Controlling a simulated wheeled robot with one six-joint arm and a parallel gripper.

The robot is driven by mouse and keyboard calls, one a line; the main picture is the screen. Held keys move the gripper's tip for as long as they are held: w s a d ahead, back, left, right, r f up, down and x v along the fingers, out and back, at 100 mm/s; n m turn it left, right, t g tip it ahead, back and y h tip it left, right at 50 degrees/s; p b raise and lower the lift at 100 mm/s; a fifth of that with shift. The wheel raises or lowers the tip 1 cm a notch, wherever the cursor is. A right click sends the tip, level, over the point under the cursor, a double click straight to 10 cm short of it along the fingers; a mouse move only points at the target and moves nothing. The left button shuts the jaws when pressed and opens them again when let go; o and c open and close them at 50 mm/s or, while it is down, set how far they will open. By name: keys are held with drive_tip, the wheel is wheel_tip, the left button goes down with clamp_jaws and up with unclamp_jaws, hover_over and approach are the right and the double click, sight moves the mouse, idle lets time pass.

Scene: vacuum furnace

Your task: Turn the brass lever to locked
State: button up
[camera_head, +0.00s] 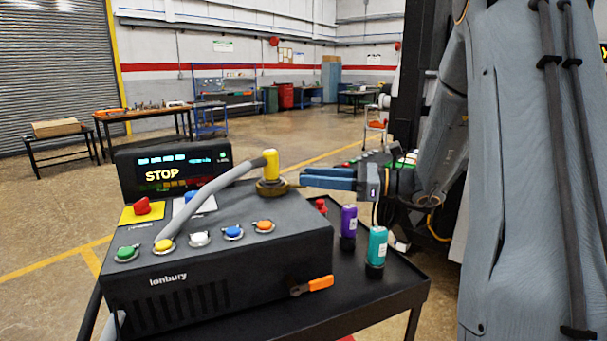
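The brass lever (272,188) sits on the top right of the dark console (240,278). The fingertips are close to the end of the lever's arm. I cannot tell whether they touch it or how wide the fingers are apart.
A red mushroom button (142,206) sits at left; a display (170,172) behind reads STOP. Purple (348,222) and teal (377,248) bottles stand on the cart (400,290). An orange-handled piece (318,284) sticks out at front.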

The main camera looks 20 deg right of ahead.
sight(303, 173)
drive_tip(key=shift+p+x, duration=0.35)
drive_tip(key=shift+x, duration=1.15)
drive_tip(key=shift+c, duration=0.6)
clamp_jaws()
